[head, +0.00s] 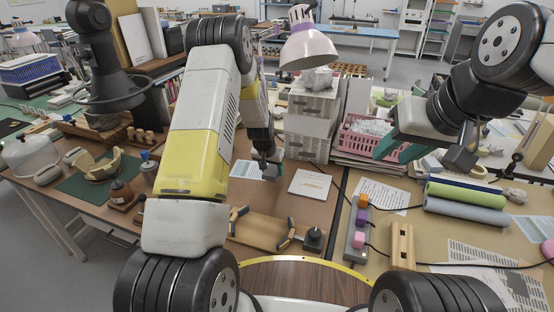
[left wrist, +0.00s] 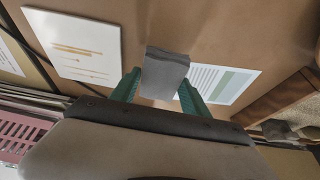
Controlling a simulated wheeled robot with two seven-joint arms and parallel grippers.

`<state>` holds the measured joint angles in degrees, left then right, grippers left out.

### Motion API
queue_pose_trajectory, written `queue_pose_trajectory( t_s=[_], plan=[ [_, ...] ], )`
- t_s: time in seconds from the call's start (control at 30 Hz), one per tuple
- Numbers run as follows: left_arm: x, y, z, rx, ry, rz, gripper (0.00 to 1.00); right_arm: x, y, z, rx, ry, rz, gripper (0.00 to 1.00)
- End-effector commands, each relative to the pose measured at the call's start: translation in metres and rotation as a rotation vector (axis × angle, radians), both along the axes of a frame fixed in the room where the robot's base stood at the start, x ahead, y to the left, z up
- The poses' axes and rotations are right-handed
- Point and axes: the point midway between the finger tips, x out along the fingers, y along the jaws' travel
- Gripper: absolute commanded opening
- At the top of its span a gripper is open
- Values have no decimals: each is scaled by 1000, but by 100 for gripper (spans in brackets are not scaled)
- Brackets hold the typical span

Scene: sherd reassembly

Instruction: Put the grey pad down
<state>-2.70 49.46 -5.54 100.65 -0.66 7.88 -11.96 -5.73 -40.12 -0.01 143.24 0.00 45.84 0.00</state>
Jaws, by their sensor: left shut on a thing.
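The grey pad (left wrist: 165,74) is a small block between the two green fingertips of my left gripper (left wrist: 156,84) in the left wrist view. The fingers are shut on its sides. In the head view my left gripper (head: 267,166) is over the brown table, between a printed sheet and a white booklet; the pad is hard to make out there. Whether the pad touches the table is not clear. My right gripper (head: 398,151) is at the right in the head view, its green fingers apart with nothing seen between them.
A white booklet (head: 310,184) lies right of my left gripper, and a printed sheet (head: 246,171) lies to its left. A pink basket (head: 362,141) and stacked white boxes (head: 309,122) stand behind. A wooden board (head: 262,229) lies nearer. Bare brown tabletop shows between them.

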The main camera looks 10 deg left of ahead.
Motion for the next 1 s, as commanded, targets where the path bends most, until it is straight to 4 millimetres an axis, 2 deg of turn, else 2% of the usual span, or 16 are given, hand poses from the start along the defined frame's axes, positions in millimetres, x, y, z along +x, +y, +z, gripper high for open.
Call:
queue_pose_trajectory(
  t_s=[0.03,0.1,0.37,0.6,0.97,1.0],
  plan=[
    [11,3,-1,-1,-2,1,21,0,0,0,0,0,0,36],
    [22,6,-3,0,-1,0,21,0,0,0,0,0,0,36],
    [41,11,-4,0,0,0,21,0,0,0,0,0,0,36],
    [39,11,-38,1,1,-1,21,0,0,0,0,0,0,36],
    [39,11,-42,1,2,-1,21,0,0,0,0,0,0,36],
    [39,11,-42,1,1,-1,62,0,0,0,0,0,0,36]
  ],
)
